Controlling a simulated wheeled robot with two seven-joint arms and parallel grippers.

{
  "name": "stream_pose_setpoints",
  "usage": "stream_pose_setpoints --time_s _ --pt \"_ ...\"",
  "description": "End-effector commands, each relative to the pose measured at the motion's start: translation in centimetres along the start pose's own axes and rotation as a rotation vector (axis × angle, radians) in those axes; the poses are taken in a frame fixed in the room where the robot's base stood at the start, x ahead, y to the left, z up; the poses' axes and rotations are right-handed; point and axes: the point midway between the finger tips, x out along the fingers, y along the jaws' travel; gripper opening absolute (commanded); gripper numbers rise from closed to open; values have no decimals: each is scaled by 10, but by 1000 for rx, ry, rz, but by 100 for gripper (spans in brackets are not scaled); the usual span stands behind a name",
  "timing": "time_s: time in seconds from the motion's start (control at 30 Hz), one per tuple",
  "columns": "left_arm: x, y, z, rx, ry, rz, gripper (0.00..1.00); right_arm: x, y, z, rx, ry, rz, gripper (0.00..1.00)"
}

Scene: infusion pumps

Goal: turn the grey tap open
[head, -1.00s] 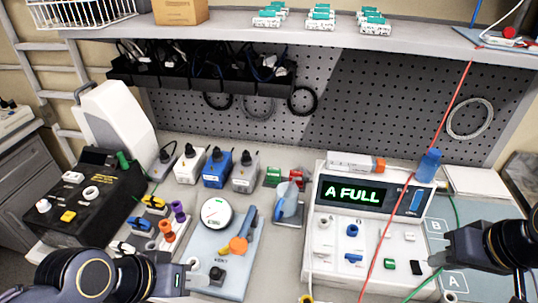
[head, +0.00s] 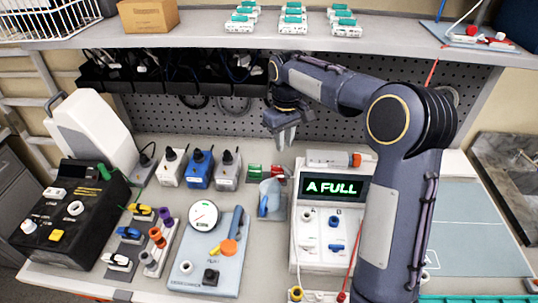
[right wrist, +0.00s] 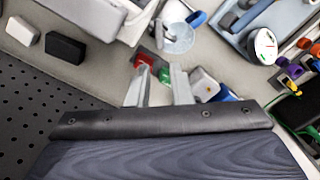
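A small tap with a pale whitish-grey handle (head: 118,260) lies at the front of a short row of taps, left of the coloured plugs. I cannot tell for sure that it is the grey tap. My right gripper (head: 282,138) hangs fingers down above the back of the bench, well away from these. In the right wrist view its fingers (right wrist: 160,80) stand apart with nothing held between them. My left gripper is out of view.
White, blue and grey boxes (head: 229,168) stand behind the gauge board. A clear cup (head: 272,195) stands right of them. The pump reading "A FULL" (head: 315,262) is partly hidden by my right arm. The shelf (head: 200,37) overhangs the back. The right mat (head: 470,220) is clear.

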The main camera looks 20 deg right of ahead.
Motion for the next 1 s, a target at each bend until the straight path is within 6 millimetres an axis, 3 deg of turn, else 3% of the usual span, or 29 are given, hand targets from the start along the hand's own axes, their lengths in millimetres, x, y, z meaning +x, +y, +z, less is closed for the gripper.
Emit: stream_pose_setpoints --time_s 0.5,0.87,1.0 --pt "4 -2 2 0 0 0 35 70 0 0 0 -1 -1 19" --pt "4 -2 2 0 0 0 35 76 0 0 1 1 -1 19" --pt "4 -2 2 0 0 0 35 76 0 0 1 1 -1 2"
